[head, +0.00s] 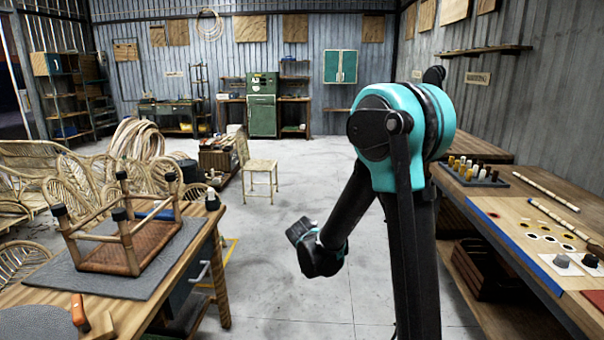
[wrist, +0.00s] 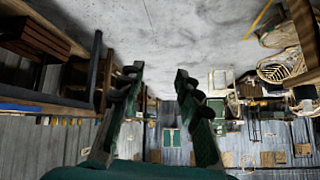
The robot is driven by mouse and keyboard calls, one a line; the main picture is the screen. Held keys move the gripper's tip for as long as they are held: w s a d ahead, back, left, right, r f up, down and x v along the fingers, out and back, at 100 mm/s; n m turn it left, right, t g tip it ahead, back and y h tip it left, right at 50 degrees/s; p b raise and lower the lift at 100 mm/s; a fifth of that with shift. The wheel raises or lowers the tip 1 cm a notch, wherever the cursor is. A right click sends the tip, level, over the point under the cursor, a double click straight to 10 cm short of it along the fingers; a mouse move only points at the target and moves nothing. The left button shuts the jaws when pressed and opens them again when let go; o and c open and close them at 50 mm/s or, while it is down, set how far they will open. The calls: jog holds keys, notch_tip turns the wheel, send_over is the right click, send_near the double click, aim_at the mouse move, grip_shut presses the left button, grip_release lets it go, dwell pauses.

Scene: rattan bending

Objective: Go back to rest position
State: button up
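My gripper (wrist: 158,72) shows in the wrist view with its two dark green fingers apart and nothing between them. In the head view my arm is bent, and its dark lower end hangs over the open floor between the two benches. The fingers cannot be made out there. The wrist view is turned upside down, with the grey floor at the top and the back wall below.
An upturned rattan stool (head: 130,235) lies on a grey mat on the left bench (head: 125,305). The right bench (head: 545,200) holds a rack of pegs (head: 475,172) and light rods (head: 548,187). A chair (head: 260,168) stands behind. The middle floor (head: 300,190) is clear.

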jog(key=s+d+n+g, duration=0.2)
jog(key=s+d+g, duration=0.1)
jog(key=s+d, duration=1.05)
jog(key=s+d+f+n+g+y, duration=0.1)
jog(key=s+n+y, duration=0.1)
jog(key=s, duration=1.2)
jog(key=shift+s+f+n, duration=0.3)
jog(key=shift+f+n, duration=0.05)
jog(key=shift+n, duration=0.15)
